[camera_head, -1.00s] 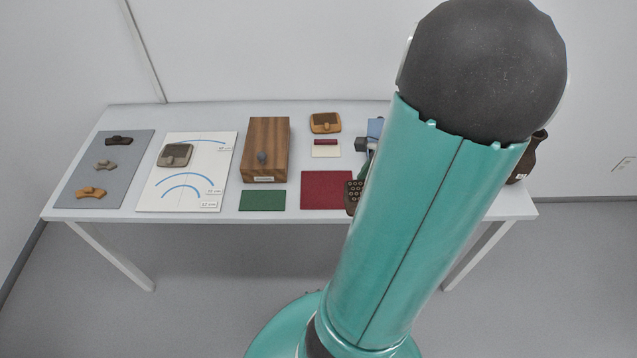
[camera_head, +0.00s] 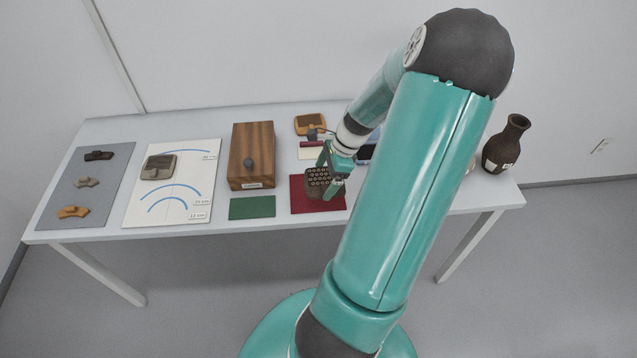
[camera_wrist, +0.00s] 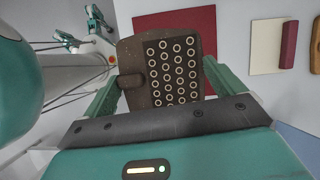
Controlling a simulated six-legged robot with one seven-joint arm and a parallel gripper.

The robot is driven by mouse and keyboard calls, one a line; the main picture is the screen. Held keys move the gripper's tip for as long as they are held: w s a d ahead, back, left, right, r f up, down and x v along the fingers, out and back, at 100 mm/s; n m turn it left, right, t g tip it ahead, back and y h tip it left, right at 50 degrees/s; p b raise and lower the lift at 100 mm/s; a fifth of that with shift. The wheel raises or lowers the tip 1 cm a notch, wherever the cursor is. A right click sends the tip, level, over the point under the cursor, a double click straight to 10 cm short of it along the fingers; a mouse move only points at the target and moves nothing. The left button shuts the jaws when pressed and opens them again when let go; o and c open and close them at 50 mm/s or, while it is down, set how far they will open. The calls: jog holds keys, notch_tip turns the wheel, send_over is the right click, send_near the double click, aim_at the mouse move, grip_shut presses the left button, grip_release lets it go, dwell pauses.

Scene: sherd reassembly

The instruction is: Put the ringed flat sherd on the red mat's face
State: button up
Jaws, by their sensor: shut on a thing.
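The ringed flat sherd (camera_wrist: 172,72) is a dark brown plate with rows of pale rings and a raised lug at one side in the wrist view. My gripper (camera_wrist: 160,88) is shut on it, one finger at each side. In the head view the sherd (camera_head: 318,180) hangs in my gripper (camera_head: 336,174) over the red mat (camera_head: 299,203). In the wrist view the red mat (camera_wrist: 205,22) shows behind the sherd and to its upper right. Whether the sherd touches the mat cannot be told.
A green mat (camera_head: 252,208) and a wooden box with a knob (camera_head: 252,140) lie left of the red mat. A white card with a dark red bar (camera_head: 310,153) lies behind it. A brown vase (camera_head: 504,145) stands at the right. A grey board (camera_head: 110,185) holds several sherds.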

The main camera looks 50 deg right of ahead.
aim_at(321, 174)
jog(key=w+f, duration=0.2)
jog(key=f, duration=0.1)
jog(key=shift+w+d+f, duration=0.1)
jog(key=shift+w+d, duration=0.2)
jog(key=shift+d, duration=0.05)
jog(key=shift+w+f, duration=0.2)
jog(key=shift+f, duration=1.4)
jog(key=o, duration=0.8)
jog(key=shift+f, duration=0.15)
jog(key=v, duration=1.2)
